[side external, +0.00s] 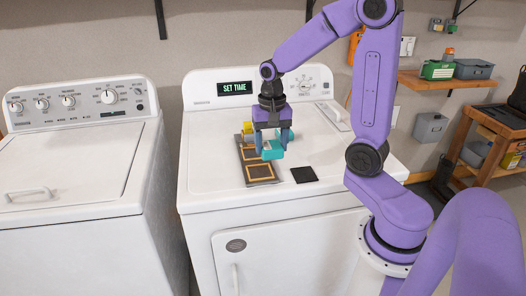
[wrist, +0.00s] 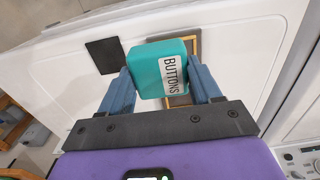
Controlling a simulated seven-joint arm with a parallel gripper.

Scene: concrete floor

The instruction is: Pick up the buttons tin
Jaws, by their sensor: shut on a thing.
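The buttons tin is a teal box with a white label reading BUTTONS. It shows in the wrist view (wrist: 160,68) between the two blue fingers of my gripper (wrist: 165,88), and in the side view (side external: 272,150) just under my gripper (side external: 272,142). My gripper is shut on the tin, one finger on each side. The tin is over the dark tray with tan-framed squares (side external: 259,171) on top of the right-hand machine. I cannot tell whether its underside touches the tray.
A yellow object (side external: 247,130) stands behind my gripper. A flat black square (side external: 304,174) lies to the right of the tray on the white machine top (side external: 215,185). The machine's control panel (side external: 236,88) rises at the back. A second white machine (side external: 70,165) stands to the left.

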